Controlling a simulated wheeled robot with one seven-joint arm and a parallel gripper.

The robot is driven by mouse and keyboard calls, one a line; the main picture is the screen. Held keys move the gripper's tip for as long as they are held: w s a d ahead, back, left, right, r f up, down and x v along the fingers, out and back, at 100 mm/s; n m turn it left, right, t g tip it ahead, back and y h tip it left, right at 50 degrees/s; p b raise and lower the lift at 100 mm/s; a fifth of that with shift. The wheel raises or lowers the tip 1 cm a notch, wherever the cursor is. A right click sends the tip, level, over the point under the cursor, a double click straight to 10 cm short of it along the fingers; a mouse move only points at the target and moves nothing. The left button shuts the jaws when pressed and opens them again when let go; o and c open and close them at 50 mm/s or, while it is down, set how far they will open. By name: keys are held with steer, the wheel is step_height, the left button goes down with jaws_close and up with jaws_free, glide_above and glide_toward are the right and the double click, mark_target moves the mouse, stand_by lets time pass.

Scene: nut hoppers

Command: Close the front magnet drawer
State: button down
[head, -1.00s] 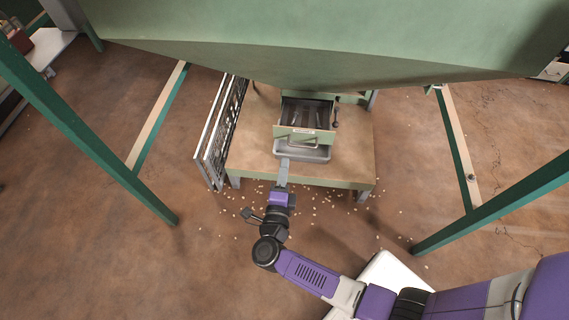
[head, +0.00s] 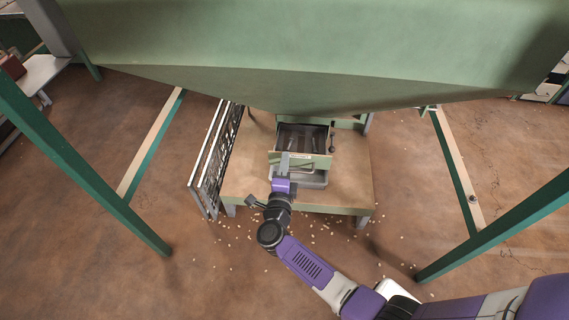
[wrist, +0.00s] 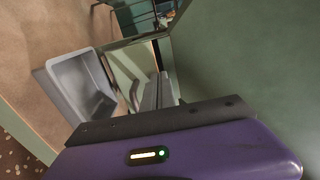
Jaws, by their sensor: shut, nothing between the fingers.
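The front magnet drawer (head: 318,157) is a green metal drawer below the large hopper. It is pulled out, with its dark inside and grey bars showing from above in the head view. A pale label is on its front panel. My gripper (head: 284,160) is shut and empty at the left part of the drawer's front, overlapping the panel in the head view. I cannot tell whether the fingertips touch it. In the wrist view the fingers (wrist: 158,92) point at a green surface, and the contact point is hidden.
A grey tray (head: 314,181) sits under the drawer front on a tan table (head: 347,190); it also shows in the wrist view (wrist: 62,82). Grate panels (head: 212,165) lean at the table's left. The green hopper (head: 300,65) hangs overhead. Green legs stand either side. Nuts litter the floor.

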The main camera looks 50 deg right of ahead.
steer(key=b+x, duration=0.2)
steer(key=x, duration=0.6)
steer(key=shift+w+d+f, duration=0.1)
steer(key=shift+w+d, duration=0.05)
steer(key=shift+d, duration=0.05)
steer(key=shift+w+d, duration=0.15)
steer(key=shift+d, duration=0.05)
